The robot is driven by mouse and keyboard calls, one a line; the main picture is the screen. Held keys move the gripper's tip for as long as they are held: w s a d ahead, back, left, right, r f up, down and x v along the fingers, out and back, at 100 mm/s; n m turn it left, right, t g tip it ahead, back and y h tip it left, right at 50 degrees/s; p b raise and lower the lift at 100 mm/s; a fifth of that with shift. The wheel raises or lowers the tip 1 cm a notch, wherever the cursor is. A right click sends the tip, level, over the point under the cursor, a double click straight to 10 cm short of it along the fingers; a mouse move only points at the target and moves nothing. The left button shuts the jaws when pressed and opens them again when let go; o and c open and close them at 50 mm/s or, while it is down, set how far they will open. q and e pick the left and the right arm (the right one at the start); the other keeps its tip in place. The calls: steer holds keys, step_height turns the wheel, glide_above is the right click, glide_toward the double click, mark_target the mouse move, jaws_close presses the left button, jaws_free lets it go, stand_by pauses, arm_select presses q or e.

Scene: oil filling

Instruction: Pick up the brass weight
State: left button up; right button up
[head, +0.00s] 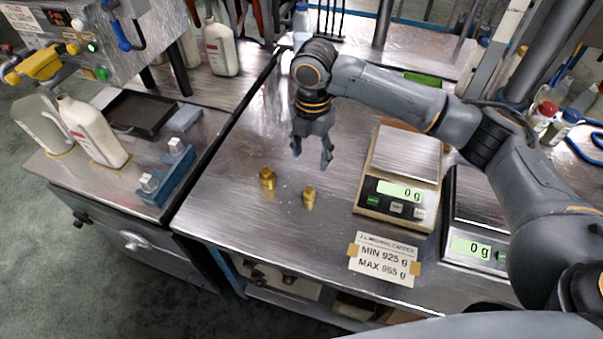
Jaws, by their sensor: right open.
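Two small brass weights stand apart on the steel table in the head view. The left brass weight (267,179) looks slightly wider, and the right brass weight (309,197) sits a little nearer the front edge. My right gripper (312,160) hangs above the table with its fingers pointing down, behind the two weights in the picture. Its fingers are apart and nothing is between them. I cannot tell its exact height above the table. My left gripper is not in view.
A scale (402,160) reading 0 g stands right of the weights, with a second scale (476,247) beyond it. A paper label (384,260) lies near the front edge. White bottles (92,132) and a blue block (166,172) stand on the left bench. Table around the weights is clear.

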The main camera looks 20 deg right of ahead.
glide_above(309, 189)
steer(key=f, duration=0.5)
steer(key=shift+w+d+f+p, duration=0.15)
steer(key=shift+d+p, duration=0.1)
steer(key=shift+p, duration=0.15)
step_height(309, 189, down, 2)
steer(key=shift+w+f, duration=0.1)
steer(key=shift+w, duration=0.05)
steer(key=shift+f, duration=0.25)
steer(key=shift+s+a+f+p, duration=0.15)
steer(key=shift+s+f+p, duration=0.1)
steer(key=shift+f+p, duration=0.45)
step_height(309, 189, down, 3)
steer(key=shift+s+a+r, duration=0.1)
steer(key=shift+r, duration=0.05)
steer(key=shift+f, duration=0.55)
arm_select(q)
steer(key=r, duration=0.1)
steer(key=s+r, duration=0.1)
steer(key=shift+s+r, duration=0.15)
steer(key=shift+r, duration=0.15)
arm_select(e)
jaws_close()
